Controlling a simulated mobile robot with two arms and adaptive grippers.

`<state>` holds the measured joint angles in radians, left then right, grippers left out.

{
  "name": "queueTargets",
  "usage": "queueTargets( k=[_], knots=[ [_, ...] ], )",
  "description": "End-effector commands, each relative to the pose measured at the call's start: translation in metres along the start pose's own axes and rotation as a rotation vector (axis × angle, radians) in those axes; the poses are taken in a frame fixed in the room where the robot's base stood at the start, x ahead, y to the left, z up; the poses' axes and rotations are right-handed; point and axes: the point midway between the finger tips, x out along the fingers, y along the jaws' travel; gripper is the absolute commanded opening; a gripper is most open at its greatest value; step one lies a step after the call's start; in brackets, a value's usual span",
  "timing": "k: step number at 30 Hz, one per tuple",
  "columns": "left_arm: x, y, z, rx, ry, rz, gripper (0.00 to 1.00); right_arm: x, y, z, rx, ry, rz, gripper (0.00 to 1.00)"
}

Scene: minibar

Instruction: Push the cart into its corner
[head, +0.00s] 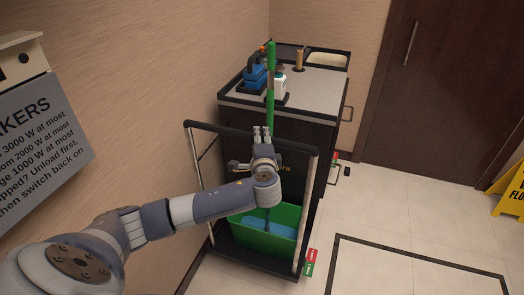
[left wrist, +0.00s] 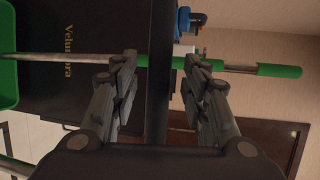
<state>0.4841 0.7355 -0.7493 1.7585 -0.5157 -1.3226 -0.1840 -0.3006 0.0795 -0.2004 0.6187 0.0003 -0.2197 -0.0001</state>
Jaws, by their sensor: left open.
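The cart (head: 313,79) has a dark body, a grey top and a black push bar (head: 215,129) on two metal posts at its near end. It stands along the left wall. My left gripper (head: 262,132) is at the middle of the push bar. In the left wrist view my open gripper (left wrist: 160,66) has the black push bar (left wrist: 158,105) between its fingers, with gaps on both sides. Lettering shows on the cart's dark end panel (left wrist: 60,70) there. My right gripper is in neither view.
A green bucket (head: 286,215) stands on the cart's low front shelf. A green-handled pole (head: 270,75) rises beside my gripper. Blue and white bottles sit on top. A brown door (head: 440,85) and yellow floor sign (head: 509,190) are right. A dark-outlined floor area (head: 400,254) is clear.

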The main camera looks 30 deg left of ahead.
Motion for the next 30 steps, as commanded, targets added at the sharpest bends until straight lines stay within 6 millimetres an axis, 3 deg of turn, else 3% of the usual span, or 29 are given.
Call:
queueTargets(
  k=[6, 13, 18, 30],
  knots=[
    [-0.047, 0.0, -0.001, 0.0, 0.004, 0.0, 0.42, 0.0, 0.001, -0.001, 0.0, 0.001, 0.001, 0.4],
    [-0.084, 0.0, -0.001, 0.0, 0.002, -0.001, 0.42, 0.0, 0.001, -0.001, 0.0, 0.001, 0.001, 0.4],
    [-0.094, -0.001, 0.0, 0.001, -0.001, -0.002, 0.42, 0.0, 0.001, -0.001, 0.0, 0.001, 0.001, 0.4],
    [-0.095, -0.001, 0.0, 0.001, 0.0, -0.002, 0.42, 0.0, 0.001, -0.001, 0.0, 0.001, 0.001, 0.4]
  ],
)
